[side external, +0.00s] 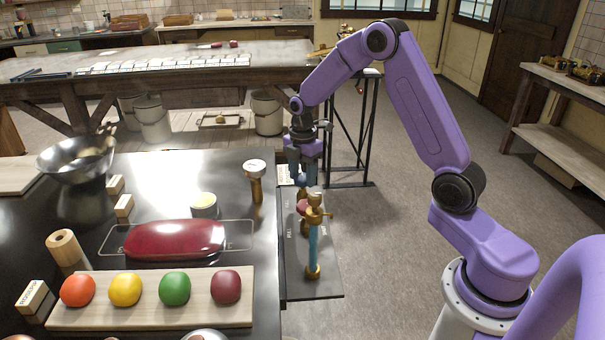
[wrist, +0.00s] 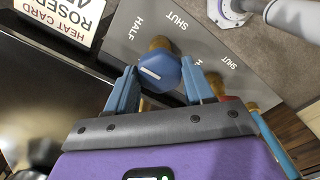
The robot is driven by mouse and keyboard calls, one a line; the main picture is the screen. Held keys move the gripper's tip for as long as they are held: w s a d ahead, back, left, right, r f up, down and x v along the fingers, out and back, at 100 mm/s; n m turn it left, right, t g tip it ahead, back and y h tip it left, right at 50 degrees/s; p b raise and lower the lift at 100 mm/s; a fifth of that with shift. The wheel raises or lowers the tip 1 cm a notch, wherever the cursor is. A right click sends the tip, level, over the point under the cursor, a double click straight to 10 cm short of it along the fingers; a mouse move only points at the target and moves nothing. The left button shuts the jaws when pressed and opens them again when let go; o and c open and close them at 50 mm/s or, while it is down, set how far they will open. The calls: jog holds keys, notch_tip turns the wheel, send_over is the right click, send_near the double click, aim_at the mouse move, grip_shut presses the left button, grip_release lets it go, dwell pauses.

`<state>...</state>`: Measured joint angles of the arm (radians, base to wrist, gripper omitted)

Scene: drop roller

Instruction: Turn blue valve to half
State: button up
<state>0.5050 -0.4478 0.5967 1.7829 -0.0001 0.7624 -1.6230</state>
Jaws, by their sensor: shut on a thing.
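The blue valve's hexagonal knob (wrist: 163,75) sits on a brass stem in the wrist view, with a short white mark on its top. The mark slants toward the left side of the knob. On the grey panel (wrist: 205,22), HALF is printed up and left of the knob and SHUT above it to the right. My gripper (wrist: 158,66) has one blue finger on each side of the knob and is shut on it. In the side view my gripper (side external: 302,177) points down over the panel's far end, where its fingers partly hide the blue valve.
A red knob (side external: 303,207) and a brass fitting on a blue pipe (side external: 313,248) stand nearer on the same panel. It also has a SHUT label. The dark counter (side external: 262,225) to the left holds a white-topped brass piece (side external: 255,180). A heat card (wrist: 62,18) lies beside the panel.

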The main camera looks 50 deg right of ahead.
aim_at(302, 176)
dwell(0.3)
jog(key=o, duration=1)
jog(key=shift+r, duration=0.15)
notch_tip(302, 176, up, 17)
jog(key=shift+r, duration=0.1)
